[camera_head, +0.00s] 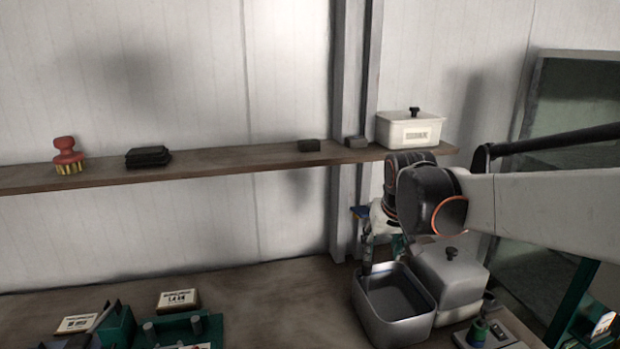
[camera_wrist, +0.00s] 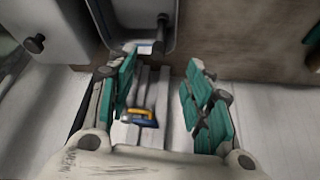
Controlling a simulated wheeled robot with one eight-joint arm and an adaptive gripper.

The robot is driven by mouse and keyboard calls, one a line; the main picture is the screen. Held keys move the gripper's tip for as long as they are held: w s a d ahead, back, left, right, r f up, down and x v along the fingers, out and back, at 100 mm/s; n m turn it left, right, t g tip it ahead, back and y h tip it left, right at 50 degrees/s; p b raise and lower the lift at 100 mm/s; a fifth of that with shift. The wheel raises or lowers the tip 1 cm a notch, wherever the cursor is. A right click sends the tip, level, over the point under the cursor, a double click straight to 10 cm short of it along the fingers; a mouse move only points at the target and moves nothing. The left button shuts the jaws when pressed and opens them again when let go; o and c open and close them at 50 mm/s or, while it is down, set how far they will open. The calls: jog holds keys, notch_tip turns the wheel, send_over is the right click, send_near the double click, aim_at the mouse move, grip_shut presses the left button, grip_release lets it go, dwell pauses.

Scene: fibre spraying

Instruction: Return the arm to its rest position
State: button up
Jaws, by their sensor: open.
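My gripper (camera_head: 383,240) hangs in front of the wall column, above the back edge of the grey metal basin (camera_head: 408,331). In the wrist view, the two green-padded fingers (camera_wrist: 160,90) stand wide apart with nothing held between them. The basin (camera_wrist: 117,32) shows beyond the fingertips, with a dark-handled tool (camera_wrist: 161,29) at its edge. In the head view, the tool (camera_head: 367,256) leans upright at the basin's back left. A small blue and yellow item (camera_wrist: 141,118) shows through the gap between the fingers, apart from them. My wrist partly hides the column.
A second lidded box (camera_head: 450,278) stands beside the basin. The bench middle is clear; a green fixture (camera_head: 190,327) stands front left.

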jog(key=s+f+t, duration=0.2)
jog(key=s+f, duration=0.1)
jog(key=s, duration=2.1)
jog(key=shift+s+n, duration=0.3)
jog(key=shift+s, duration=0.1)
